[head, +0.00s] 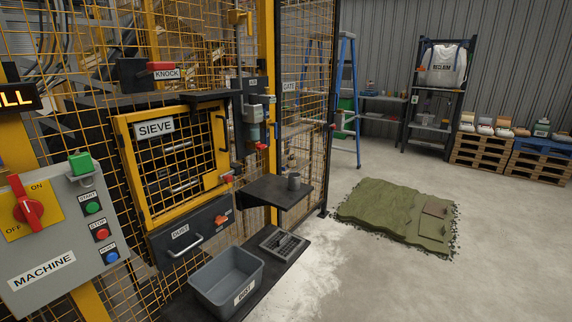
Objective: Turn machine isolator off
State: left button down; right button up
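The grey machine control panel (62,262), labelled MACHINE, is at the left edge of the head view. Its isolator is a red rotary handle (27,207) on a yellow plate (50,215). ON is printed at the upper right of the handle and OFF at its lower left. The handle stands near upright, leaning a little to the left at its top, and lies across neither word. Neither of my grippers is in view, and nothing touches the handle.
Beside the isolator are a green start button (93,208), a red stop button (102,234) and a blue button (111,257). A green block (80,163) sits on the panel's top. A grey bin (226,282) and the sieve door (175,160) are to the right.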

aim_at(27, 210)
jog(key=u, duration=1.55)
